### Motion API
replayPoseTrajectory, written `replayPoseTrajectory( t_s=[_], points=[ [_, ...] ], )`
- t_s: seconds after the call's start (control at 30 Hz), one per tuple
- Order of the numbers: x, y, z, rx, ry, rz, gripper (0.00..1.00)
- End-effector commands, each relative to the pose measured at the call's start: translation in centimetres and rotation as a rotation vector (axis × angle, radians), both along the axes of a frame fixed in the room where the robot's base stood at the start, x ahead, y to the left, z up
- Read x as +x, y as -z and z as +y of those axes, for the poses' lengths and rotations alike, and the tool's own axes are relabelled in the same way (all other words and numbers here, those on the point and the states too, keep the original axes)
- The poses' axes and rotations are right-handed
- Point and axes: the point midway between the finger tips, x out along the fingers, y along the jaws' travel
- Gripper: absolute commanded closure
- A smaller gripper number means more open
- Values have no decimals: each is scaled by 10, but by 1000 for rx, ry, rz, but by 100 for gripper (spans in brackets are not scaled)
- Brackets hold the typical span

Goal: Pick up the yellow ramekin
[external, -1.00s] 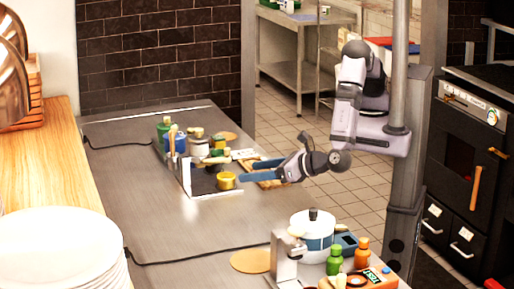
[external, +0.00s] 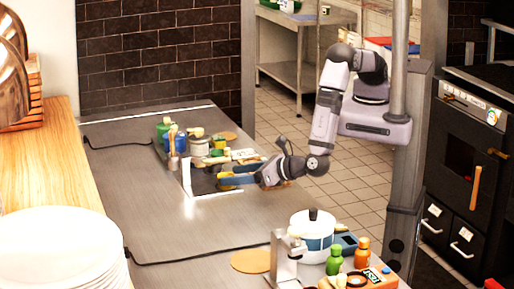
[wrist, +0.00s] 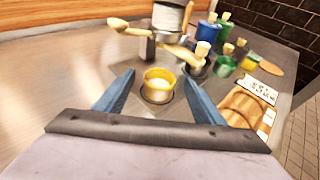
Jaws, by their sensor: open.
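The yellow ramekin (wrist: 158,86) stands upright on a dark patch of the counter in the wrist view, with pale contents inside. My gripper (wrist: 158,92) is open, with one blue finger to the left of the ramekin and one to the right. Gaps show between the fingers and its sides. In the external view my gripper (external: 232,176) reaches in from the right at counter height. The ramekin (external: 226,186) is partly hidden there by the blue fingers.
A wooden board (wrist: 246,108) lies to the right. The metal counter (wrist: 60,75) is clear on the left.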

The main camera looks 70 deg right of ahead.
Motion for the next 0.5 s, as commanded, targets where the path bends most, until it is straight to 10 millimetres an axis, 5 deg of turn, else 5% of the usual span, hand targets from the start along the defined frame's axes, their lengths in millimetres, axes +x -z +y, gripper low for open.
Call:
replayPoseTrajectory(
  t_s=[0.33, 0.5],
  points=[
    [7, 3, 0, 1, -1, 0, 37],
    [7, 3, 0, 1, -1, 0, 75]
  ],
)
